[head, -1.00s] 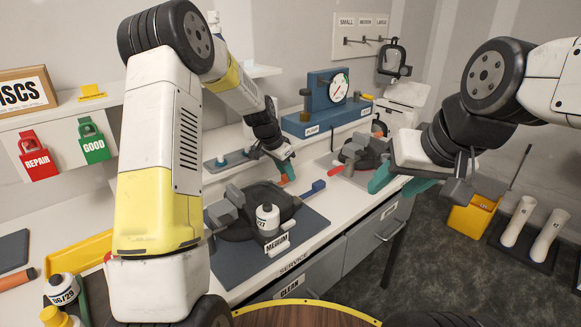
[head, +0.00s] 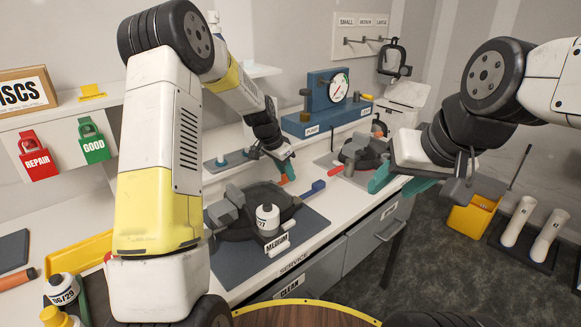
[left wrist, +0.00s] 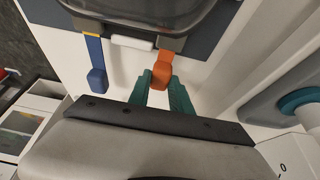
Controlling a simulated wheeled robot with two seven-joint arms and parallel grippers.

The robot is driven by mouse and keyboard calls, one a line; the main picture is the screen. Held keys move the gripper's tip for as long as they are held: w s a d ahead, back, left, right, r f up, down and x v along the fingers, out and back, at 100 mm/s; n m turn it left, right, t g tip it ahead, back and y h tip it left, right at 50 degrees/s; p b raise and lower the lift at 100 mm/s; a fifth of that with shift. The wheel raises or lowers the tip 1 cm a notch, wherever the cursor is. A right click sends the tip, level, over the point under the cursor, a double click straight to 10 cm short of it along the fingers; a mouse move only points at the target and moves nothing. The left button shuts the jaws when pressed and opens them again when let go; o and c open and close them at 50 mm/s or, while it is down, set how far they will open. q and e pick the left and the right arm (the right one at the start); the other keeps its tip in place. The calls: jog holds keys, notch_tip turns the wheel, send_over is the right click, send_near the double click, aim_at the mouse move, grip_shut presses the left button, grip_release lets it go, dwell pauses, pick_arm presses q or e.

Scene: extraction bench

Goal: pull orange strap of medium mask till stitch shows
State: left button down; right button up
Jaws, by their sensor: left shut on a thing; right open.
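The medium mask (head: 240,222) lies on a dark mat on the bench, with a "MEDIUM" tag (head: 277,243) at its front. Its orange strap (left wrist: 163,70) shows in the left wrist view, coming from the mask's edge. My left gripper (left wrist: 165,84) is shut on the end of the orange strap; in the head view it (head: 287,172) is just behind the mask. A blue strap (left wrist: 96,70) lies to the left of the orange one in the wrist view. I cannot make out a stitch. My right gripper (head: 415,180) is open, near the second mask (head: 362,152).
A blue gauge stand (head: 325,105) is at the back of the bench. A white canister (head: 267,218) sits on the medium mask. A yellow tray (head: 90,248) is at the left.

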pick_arm(q)
jog(key=w+d, duration=0.3)
jog(key=shift+w+d, duration=0.1)
jog(key=shift+w, duration=0.05)
jog(key=c, duration=1.2)
grip_release()
jog(key=shift+o, duration=0.2)
jog(key=shift+v, duration=3.95)
